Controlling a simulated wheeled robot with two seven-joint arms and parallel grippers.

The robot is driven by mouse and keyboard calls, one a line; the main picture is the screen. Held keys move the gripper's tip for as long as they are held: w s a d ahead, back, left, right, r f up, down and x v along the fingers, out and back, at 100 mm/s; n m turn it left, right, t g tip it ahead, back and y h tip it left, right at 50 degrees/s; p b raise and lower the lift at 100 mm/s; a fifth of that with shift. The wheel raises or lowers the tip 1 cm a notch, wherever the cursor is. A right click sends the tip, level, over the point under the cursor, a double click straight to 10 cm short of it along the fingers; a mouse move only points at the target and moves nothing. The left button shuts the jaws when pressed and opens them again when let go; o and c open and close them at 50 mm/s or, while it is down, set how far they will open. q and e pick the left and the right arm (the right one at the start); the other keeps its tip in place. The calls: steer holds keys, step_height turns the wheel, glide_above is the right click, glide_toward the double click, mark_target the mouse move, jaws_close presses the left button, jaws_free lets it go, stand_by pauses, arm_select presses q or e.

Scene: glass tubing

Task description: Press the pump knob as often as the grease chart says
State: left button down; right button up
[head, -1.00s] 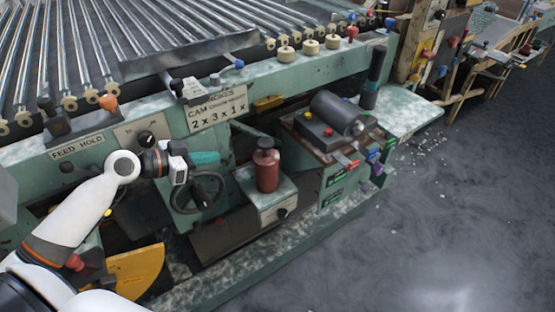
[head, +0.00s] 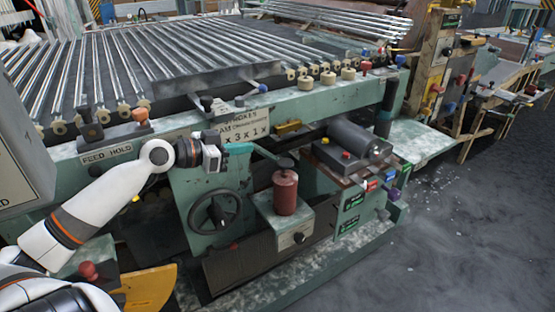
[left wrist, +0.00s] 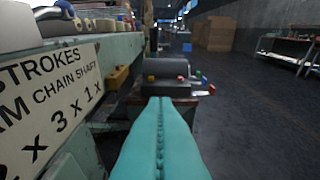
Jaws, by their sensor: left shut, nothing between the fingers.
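The grease pump is a red-brown cylinder (head: 285,192) with a dark knob (head: 285,162) on top, standing on a green block. The grease chart (head: 250,133) is a pale plate on the machine front; my left gripper hides part of it in the head view. In the left wrist view the chart (left wrist: 50,100) reads STROKES, part of "CAM CHAIN SHAFT", then 2 x, 3 x, 1 x. My left gripper (head: 251,149) has teal fingers, shut and empty, left of the knob and slightly higher, apart from it. The fingers (left wrist: 160,99) point ahead in the left wrist view, where the pump is not visible.
A handwheel (head: 215,211) is below my left gripper. A grey motor (head: 360,140) and a box with red and yellow buttons (head: 335,153) sit right of the pump. A yellow handle (head: 288,127) is behind it. Floor to the right is open.

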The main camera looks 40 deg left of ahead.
mark_target(278, 164)
arm_select(q)
steer(key=w+d+f, duration=0.1)
steer(key=w, duration=0.2)
steer(key=w+d+f, duration=0.1)
steer(key=w+f, duration=0.1)
steer(key=w, duration=0.1)
steer(key=w+d+f, duration=0.1)
steer(key=w+f, duration=0.1)
steer(key=w, duration=0.1)
steer(key=shift+d+f+b, duration=0.1)
steer(key=shift+d+b, duration=0.3)
steer(key=shift+s+f, duration=0.1)
steer(key=shift+f, duration=0.5)
arm_select(e)
steer(key=shift+w+v, duration=0.15)
steer(key=shift+v, duration=0.8)
steer(key=shift+w+v, duration=0.1)
steer(key=shift+v, duration=0.85)
arm_select(q)
steer(key=shift+f, duration=0.15)
steer(key=shift+f+b, duration=0.85)
steer(key=shift+b, duration=0.35)
steer(key=shift+f, duration=0.15)
arm_select(e)
steer(key=shift+s+d+r, duration=0.15)
steer(key=shift+s+r, duration=0.45)
steer(key=shift+r, duration=0.25)
